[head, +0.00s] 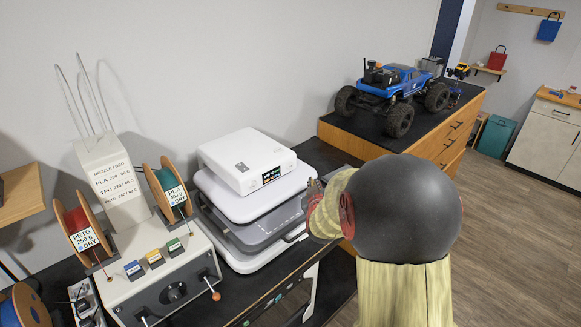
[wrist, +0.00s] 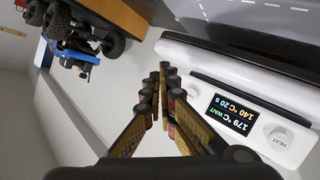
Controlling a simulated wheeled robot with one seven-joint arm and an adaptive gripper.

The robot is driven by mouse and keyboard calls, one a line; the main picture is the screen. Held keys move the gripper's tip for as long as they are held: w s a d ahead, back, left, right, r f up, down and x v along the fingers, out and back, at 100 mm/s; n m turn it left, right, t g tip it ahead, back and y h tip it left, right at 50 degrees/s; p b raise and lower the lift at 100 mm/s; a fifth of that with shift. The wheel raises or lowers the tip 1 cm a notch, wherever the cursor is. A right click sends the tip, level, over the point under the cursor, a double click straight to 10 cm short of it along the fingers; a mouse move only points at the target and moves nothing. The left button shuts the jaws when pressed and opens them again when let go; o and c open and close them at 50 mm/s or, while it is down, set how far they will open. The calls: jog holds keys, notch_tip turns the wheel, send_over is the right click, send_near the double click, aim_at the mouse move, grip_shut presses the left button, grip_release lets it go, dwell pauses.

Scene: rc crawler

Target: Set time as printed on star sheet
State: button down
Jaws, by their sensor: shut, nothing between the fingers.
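A white heat press (head: 246,160) stands on the black bench against the wall, with a small dark display on its front. The wrist view shows this display (wrist: 232,113) upside down; it seems to read 179 °C WAIT and 140 °C 20 s. A white round knob (wrist: 279,140) marked HEAT sits beside it. My gripper (wrist: 167,78) is shut and empty, its fingers pointing past the press front and apart from the display and knob. In the head view my arm hides most of the gripper, just right of the press. I cannot make out a star sheet.
A filament dryer box (head: 165,285) with spools and coloured buttons stands left of the press. A blue RC truck (head: 398,80) stands on the black-topped wooden drawer unit (head: 455,125) at the back right. Open wooden floor (head: 510,225) lies to the right.

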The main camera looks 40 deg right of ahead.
aim_at(290, 166)
jog(key=shift+w+a+p, duration=0.2)
jog(key=shift+w+p, duration=0.1)
jog(key=shift+w, duration=1.7)
jog(key=shift+w+a+p, duration=0.15)
jog(key=shift+w+p, duration=0.1)
jog(key=shift+w, duration=1.7)
jog(key=shift+w, duration=0.1)
jog(key=shift+w, duration=0.3)
jog(key=shift+w, duration=0.45)
jog(key=shift+s, duration=0.15)
jog(key=shift+s+b, duration=0.35)
jog(key=shift+s, duration=0.4)
